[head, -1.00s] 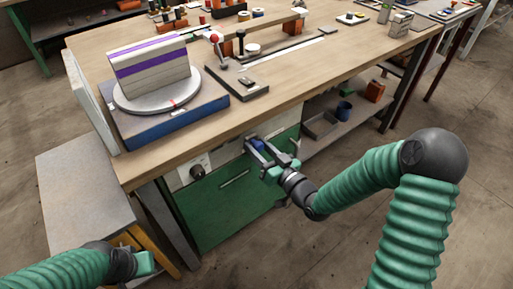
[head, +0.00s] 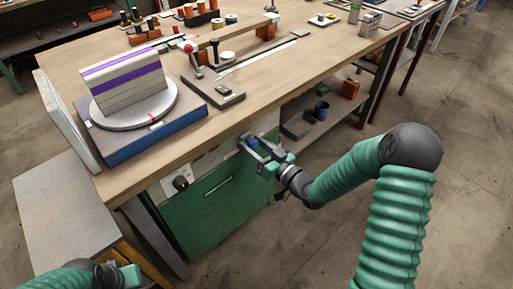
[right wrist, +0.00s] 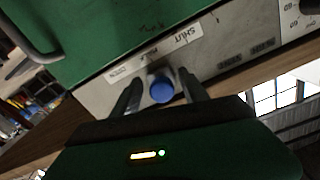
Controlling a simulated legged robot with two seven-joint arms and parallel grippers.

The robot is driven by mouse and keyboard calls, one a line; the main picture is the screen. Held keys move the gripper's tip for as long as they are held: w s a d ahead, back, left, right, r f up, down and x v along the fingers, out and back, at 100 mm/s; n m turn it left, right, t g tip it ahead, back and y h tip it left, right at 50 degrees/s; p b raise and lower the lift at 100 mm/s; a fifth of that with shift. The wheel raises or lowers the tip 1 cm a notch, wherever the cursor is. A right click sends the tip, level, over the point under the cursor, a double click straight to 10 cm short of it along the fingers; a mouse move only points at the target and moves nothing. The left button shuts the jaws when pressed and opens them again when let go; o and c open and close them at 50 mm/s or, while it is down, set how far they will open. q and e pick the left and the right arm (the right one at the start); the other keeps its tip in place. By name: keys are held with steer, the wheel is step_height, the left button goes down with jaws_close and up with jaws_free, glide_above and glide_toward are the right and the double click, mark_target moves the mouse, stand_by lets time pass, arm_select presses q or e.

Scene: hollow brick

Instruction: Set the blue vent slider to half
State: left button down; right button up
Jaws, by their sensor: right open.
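The blue vent slider knob (head: 252,144) sits on the pale panel strip under the workbench's front edge, above a green door. In the right wrist view the round blue knob (right wrist: 162,88) stands between my right gripper's fingers (right wrist: 160,92), with a gap on each side. A label reading "SHUT" is printed on the panel beside it. My right gripper (head: 250,148) is open around the knob. The slider's track is mostly hidden. My left gripper (head: 130,274) is at the bottom left, away from the panel; its fingers cannot be made out.
A black dial (head: 181,183) is on the panel left of the knob. The workbench (head: 300,90) overhangs the panel and carries a turntable (head: 135,108) with a striped block. A small side table (head: 60,210) stands at left. The floor in front is clear.

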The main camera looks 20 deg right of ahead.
steer(key=p+v, duration=0.3)
steer(key=v, duration=1.3)
steer(key=shift+s+d+p, duration=0.15)
steer(key=shift+s+p, duration=0.15)
steer(key=shift+s, duration=0.1)
